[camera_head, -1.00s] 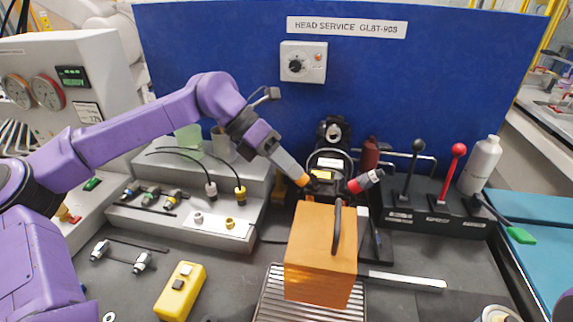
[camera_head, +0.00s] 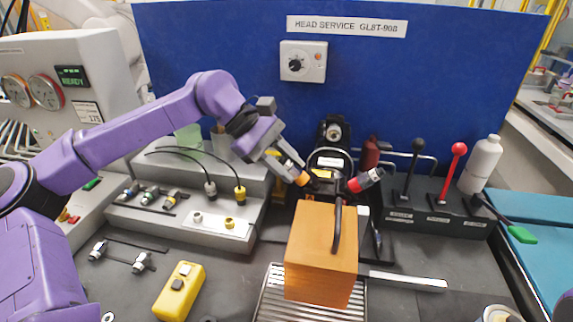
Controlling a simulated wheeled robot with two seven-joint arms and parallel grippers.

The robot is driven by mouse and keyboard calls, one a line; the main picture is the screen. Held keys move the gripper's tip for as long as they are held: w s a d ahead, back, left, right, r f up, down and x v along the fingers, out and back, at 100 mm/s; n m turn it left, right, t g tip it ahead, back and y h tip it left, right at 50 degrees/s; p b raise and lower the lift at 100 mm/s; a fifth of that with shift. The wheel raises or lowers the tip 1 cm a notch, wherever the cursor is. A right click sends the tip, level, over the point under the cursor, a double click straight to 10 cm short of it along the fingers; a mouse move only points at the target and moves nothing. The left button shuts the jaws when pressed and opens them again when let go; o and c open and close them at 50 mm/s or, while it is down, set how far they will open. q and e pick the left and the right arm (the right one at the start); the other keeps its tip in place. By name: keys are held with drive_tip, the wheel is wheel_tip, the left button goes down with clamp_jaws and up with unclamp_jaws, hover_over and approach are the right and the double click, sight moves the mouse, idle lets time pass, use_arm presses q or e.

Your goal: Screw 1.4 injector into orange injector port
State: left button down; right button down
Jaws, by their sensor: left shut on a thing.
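My left gripper (camera_head: 284,165) reaches in from the left to the middle of the bench, its fingers pointing down and right. It is shut on the injector, which is mostly hidden between the fingers. The orange injector port (camera_head: 303,179) is at the fingertips, on the left side of the black fixture (camera_head: 333,134). The injector lines up with the port, but I cannot tell how deep it sits. A red and grey port (camera_head: 366,180) angles out on the fixture's right side. My right gripper is not in view.
An orange box with a dark handle (camera_head: 318,255) stands in front of the fixture on a slatted tray (camera_head: 270,302). Several injectors (camera_head: 150,194) lie on the grey stepped rack at left. A yellow control box (camera_head: 180,291) lies front left. Levers (camera_head: 457,150) stand at right.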

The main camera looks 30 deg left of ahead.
use_arm(q)
drive_tip(key=m, duration=0.4)
drive_tip(key=shift+m, duration=0.5)
drive_tip(key=shift+m, duration=1.2)
drive_tip(key=m, duration=0.3)
drive_tip(key=shift+m, duration=0.4)
